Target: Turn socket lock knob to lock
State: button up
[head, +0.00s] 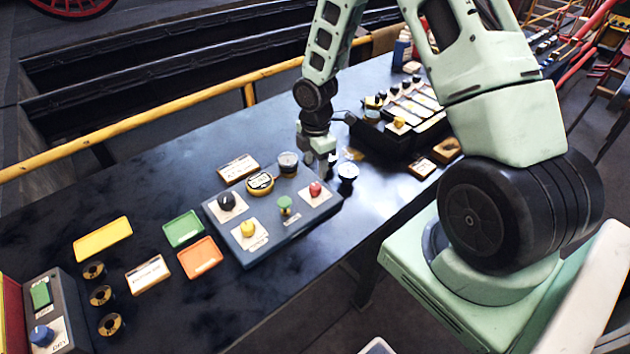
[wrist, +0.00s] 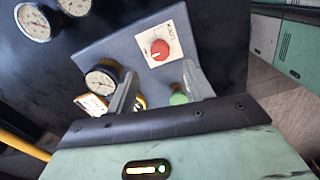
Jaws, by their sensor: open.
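A grey control panel (head: 270,205) on the dark bench carries several knobs. A red knob (head: 315,189) sits on a pale plate at its right; the wrist view shows it (wrist: 159,50) with a white pointer mark. A green knob (head: 284,205) stands near the middle, a yellow knob (head: 248,228) at the front and a black knob (head: 226,201) at the left.
Round gauges (head: 288,161) stand along the panel's back edge, close to my gripper, and another gauge (head: 347,172) is right of it. A black switch box (head: 395,130) lies further right. Coloured trays (head: 200,257) and a box with a blue knob (head: 41,335) are left.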

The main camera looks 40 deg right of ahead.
aim_at(316, 186)
notch_tip(316, 186, down, 8)
jog(key=shift+f+p, duration=0.1)
jog(key=shift+p, duration=0.75)
jog(key=c, duration=1)
